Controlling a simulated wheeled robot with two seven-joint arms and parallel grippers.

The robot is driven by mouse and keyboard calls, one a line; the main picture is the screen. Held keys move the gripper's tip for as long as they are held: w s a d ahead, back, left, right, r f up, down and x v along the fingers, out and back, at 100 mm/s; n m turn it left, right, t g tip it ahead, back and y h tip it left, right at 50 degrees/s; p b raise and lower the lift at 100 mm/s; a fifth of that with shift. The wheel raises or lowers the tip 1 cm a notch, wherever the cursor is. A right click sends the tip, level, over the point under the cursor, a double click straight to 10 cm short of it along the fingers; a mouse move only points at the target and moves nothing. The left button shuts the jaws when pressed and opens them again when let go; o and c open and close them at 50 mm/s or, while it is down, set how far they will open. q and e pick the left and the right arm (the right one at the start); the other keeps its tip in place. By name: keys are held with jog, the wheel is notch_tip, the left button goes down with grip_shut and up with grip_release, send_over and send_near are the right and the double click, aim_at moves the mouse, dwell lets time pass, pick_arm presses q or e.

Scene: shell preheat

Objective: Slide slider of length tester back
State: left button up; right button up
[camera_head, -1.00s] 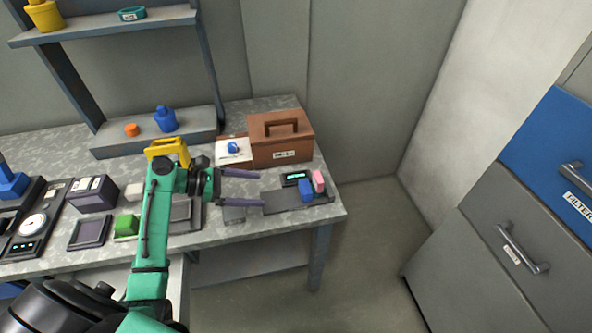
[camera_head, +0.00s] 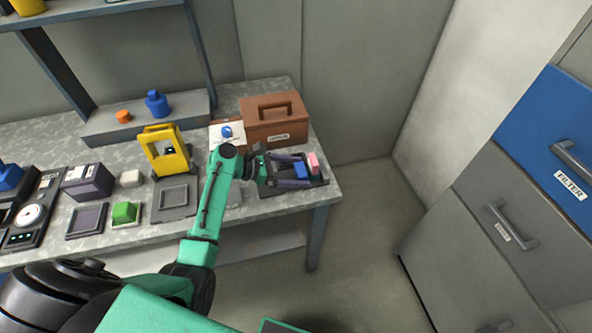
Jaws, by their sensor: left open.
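The length tester (camera_head: 318,181) is a dark flat device at the right end of the table, with a blue block (camera_head: 299,170) and a pink block (camera_head: 313,161) on it. I cannot tell for sure which block is the slider. My left gripper (camera_head: 305,171) is open over the tester. Its two purple fingers point right, one on the far side and one on the near side of the blue block. Whether they touch it is unclear. The gripper and fingers hide the tester's left part and display. My right gripper is not in view.
A brown lidded box (camera_head: 278,121) stands just behind the tester. A yellow frame (camera_head: 165,150), a green block (camera_head: 125,212) and several devices lie left of my arm. Grey drawers (camera_head: 500,225) stand at right, with open floor between.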

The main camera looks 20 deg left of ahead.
aim_at(296, 175)
pick_arm(q)
jog(key=shift+a, duration=0.1)
jog(key=c, duration=0.5)
grip_shut()
jog(key=s+a+p, duration=0.2)
jog(key=a, duration=0.1)
jog(key=shift+a+r+p, duration=0.15)
jog(key=shift+p, duration=0.2)
jog(key=shift+s+a, duration=0.15)
jog(key=shift+a, duration=0.1)
jog(key=shift+d+f, duration=0.1)
jog(key=shift+f, duration=0.1)
jog(key=o, duration=0.5)
grip_release()
jog(key=shift+s, duration=0.1)
jog(key=shift+a+r, duration=0.1)
jog(key=shift+a, duration=0.1)
